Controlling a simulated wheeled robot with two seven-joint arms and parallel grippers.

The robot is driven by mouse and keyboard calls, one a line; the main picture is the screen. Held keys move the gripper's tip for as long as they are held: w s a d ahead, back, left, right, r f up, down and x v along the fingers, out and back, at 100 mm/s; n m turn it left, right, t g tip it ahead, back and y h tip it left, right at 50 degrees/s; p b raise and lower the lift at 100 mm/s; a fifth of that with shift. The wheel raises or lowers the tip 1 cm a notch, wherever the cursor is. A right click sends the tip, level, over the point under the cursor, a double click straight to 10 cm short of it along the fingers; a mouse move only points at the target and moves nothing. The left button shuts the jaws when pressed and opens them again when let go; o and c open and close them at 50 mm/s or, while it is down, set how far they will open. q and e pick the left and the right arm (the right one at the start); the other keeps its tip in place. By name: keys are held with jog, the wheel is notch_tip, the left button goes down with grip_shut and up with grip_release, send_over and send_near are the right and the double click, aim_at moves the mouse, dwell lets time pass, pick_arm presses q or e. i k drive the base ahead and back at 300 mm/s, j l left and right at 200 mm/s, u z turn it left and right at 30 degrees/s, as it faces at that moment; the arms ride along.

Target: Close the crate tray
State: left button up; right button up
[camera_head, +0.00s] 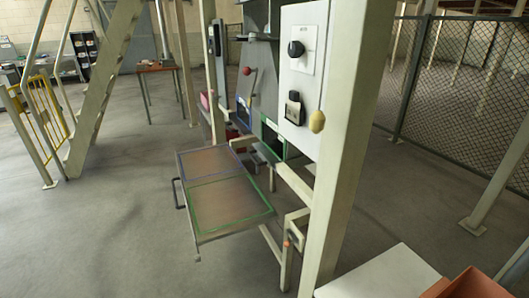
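The crate tray (222,188) is a flat brown panel, outlined in blue on its far half and in green on its near half. It sticks out level to the left from a pale metal frame (294,184). A dark handle (177,193) is on its left edge. No crate or bag lies on it. Neither of my grippers is in view.
A thick pale post (341,150) stands right of the tray, beside a white panel (304,65) with a black knob and a yellow-ended lever (317,121). An orange bin (470,284) is at the bottom right. The floor left of the tray is clear.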

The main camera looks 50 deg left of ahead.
aim_at(223, 199)
jog(key=u, duration=1.7)
jog(key=i+j+u, duration=0.1)
jog(key=j, duration=0.3)
jog(key=i+j+u, duration=0.15)
jog(key=j, duration=0.25)
jog(key=i+j+u, duration=0.1)
jog(key=j, duration=0.25)
